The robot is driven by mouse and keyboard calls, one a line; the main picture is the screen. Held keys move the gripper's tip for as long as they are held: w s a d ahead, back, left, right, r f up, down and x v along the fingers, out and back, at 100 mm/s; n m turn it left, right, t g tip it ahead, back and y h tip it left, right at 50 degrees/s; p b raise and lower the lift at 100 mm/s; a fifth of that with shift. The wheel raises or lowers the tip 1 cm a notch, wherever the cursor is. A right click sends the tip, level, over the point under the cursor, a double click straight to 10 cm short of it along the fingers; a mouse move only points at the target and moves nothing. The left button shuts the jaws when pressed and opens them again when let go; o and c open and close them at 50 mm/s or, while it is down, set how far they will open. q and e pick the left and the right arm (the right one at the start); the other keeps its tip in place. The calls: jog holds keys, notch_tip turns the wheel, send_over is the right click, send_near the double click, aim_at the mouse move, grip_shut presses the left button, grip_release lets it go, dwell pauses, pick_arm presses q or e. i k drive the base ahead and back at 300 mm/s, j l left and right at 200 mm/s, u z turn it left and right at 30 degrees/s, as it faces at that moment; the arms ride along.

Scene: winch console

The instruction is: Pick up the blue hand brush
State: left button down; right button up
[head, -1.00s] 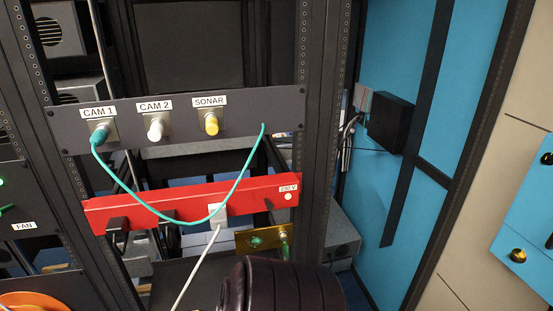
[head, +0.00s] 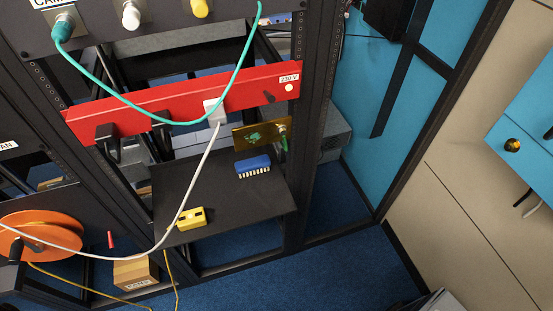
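The blue hand brush (head: 253,164) lies on a dark shelf (head: 220,198) low in the rack, toward the shelf's back right. Its back is blue and its pale bristles show along the near side. Nothing covers it in the head view. Neither of my grippers is in view.
A yellow block-like object (head: 191,217) sits on the shelf's front left, beside a hanging white cable (head: 184,195). A red 230 V power strip (head: 175,106) and a teal cable (head: 238,65) cross above. A brass plate (head: 258,135) stands behind the brush. An orange reel (head: 40,235) is at left.

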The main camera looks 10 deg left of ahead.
aim_at(260, 162)
jog(key=u, duration=0.4)
jog(key=i+l+u, duration=0.35)
jog(key=i+u, duration=0.2)
